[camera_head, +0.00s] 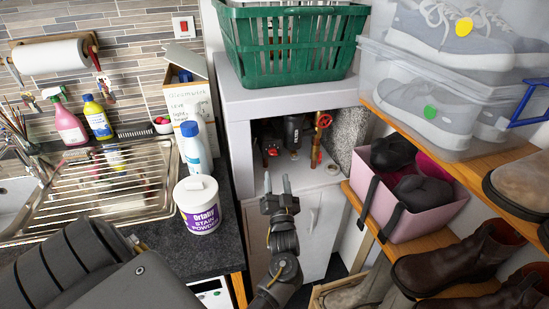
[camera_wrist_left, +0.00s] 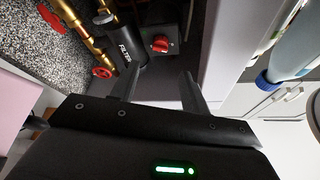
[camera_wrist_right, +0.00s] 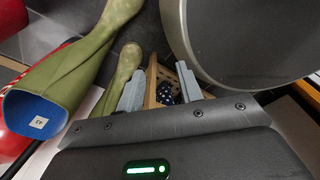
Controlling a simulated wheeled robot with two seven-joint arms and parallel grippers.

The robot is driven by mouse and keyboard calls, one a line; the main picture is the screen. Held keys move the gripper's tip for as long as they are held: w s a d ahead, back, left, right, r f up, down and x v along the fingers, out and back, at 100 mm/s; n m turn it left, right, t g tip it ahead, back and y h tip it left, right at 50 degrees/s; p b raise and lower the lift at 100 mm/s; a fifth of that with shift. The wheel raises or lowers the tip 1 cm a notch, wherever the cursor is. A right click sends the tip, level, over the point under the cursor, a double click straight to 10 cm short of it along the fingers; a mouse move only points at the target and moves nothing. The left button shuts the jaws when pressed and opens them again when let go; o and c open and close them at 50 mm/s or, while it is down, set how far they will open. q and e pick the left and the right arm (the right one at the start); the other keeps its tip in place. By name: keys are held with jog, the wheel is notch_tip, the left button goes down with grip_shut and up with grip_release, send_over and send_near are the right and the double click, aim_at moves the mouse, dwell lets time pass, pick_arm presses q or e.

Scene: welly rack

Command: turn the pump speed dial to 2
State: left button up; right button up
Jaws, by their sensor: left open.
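The pump speed dial (camera_wrist_left: 160,45) is a red knob on a dark grey pump body in the left wrist view. In the head view it is a small red spot (camera_head: 272,151) inside the open white cupboard (camera_head: 240,130). Its setting is too small to read. My left gripper (camera_head: 278,184) is open and empty in front of the cupboard opening, apart from the dial. In the left wrist view its fingertips (camera_wrist_left: 158,82) point toward the dial, which lies between their lines. My right gripper (camera_wrist_right: 160,88) is open and empty, away from the cupboard.
Brass pipes with a red valve wheel (camera_head: 323,120) and a black filter (camera_wrist_left: 124,40) stand beside the dial. A green basket (camera_head: 290,50) tops the cupboard. A stain powder tub (camera_head: 197,205) stands left; a pink shoe box (camera_head: 430,215) right. Green wellies (camera_wrist_right: 75,90) lie near my right gripper.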

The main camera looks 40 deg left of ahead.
aim_at(274, 154)
pick_arm(q)
jog(key=p+x, duration=0.2)
jog(key=x, duration=0.6)
jog(key=shift+w+a, duration=0.1)
jog(key=shift+w, duration=0.05)
